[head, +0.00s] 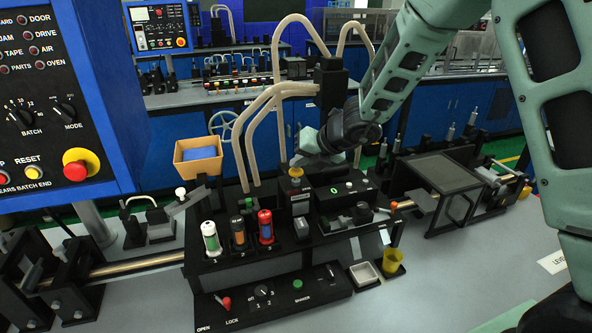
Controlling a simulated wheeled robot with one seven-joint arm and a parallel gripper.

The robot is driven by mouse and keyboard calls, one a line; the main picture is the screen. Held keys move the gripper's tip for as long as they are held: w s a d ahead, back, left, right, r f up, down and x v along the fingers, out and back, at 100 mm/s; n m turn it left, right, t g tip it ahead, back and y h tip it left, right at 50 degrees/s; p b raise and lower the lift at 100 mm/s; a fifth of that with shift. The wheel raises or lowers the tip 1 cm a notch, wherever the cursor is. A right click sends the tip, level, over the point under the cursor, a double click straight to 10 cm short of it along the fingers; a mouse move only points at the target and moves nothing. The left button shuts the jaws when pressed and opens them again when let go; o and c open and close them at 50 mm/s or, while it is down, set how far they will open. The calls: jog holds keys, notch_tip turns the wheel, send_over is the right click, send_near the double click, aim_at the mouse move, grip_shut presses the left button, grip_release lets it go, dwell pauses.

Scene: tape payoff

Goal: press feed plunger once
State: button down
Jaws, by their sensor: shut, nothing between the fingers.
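A yellow round-topped knob (296,172) stands upright on a black block in the middle of the black bench unit (215,270). It looks like the feed plunger, but I cannot read its label. My gripper (303,158) comes in from the upper right, shut and empty. Its tip is just above and beside the yellow knob. I cannot tell whether they touch. A black box with a small green "0" display (349,187) is right of the knob.
White, orange and red cylinders (210,238) stand at the unit's front left. Beige curved tubes (262,125) rise behind the knob. A tan bin (198,167) is at back left. A small tray (364,273) and yellow cup (392,262) sit at front right.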

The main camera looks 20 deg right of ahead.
aim_at(299, 171)
jog(key=shift+f+b, duration=1)
dwell(0.8)
jog(key=shift+r, duration=0.1)
jog(key=shift+r+p, duration=1.4)
jog(key=shift+r, duration=0.2)
jog(key=shift+r, duration=0.1)
notch_tip(299, 171, up, 5)
jog(key=p, duration=0.4)
jog(key=shift+p, duration=0.3)
